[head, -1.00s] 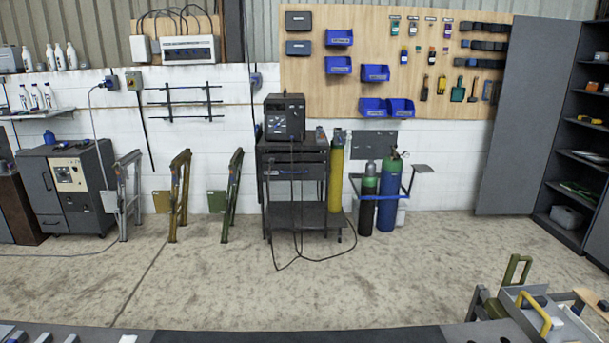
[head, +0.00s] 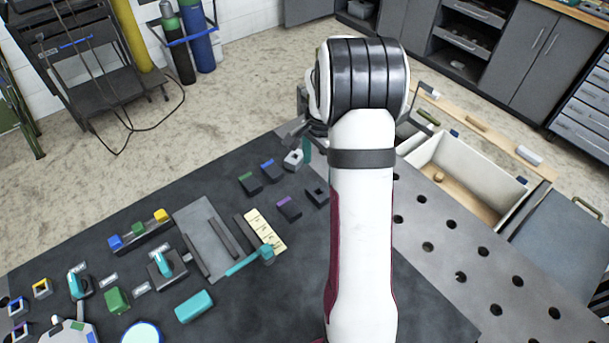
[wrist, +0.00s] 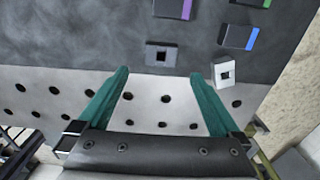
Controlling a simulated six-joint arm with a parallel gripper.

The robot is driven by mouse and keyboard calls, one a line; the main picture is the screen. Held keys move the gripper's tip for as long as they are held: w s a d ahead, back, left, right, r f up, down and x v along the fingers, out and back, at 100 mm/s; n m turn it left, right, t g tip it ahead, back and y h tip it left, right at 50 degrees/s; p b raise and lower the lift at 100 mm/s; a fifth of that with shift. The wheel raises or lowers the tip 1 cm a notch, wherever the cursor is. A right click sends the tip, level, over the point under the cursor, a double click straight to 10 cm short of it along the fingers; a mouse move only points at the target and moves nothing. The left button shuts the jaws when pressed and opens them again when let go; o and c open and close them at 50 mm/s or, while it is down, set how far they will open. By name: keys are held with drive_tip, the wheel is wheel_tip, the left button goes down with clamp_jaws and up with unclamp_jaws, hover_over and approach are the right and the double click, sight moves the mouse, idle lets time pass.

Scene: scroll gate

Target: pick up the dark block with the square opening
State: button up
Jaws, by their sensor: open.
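The dark block with the square opening (head: 317,194) lies on the dark table mat, just left of my white arm in the head view. In the wrist view the dark block (wrist: 161,54) shows just beyond my fingertips, roughly centred between them, its opening facing the camera. My gripper (wrist: 160,74) has two teal fingers spread wide with nothing between them. In the head view my arm hides most of it; a bit of teal finger shows beside the white block.
A white block with a square opening (head: 293,160) sits near the right fingertip in the wrist view (wrist: 227,73). A purple-marked block (head: 289,209) and a blue-marked block (head: 271,171) lie close by. A perforated plate (head: 470,262) and an open bin (head: 452,177) are right of my arm.

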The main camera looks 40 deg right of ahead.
sight(318, 190)
wheel_tip(318, 190, down, 10)
drive_tip(key=shift+w+d+f, duration=0.1)
drive_tip(key=shift+d+f, duration=0.05)
drive_tip(key=shift+f, duration=0.1)
drive_tip(key=shift+r, duration=0.1)
clamp_jaws()
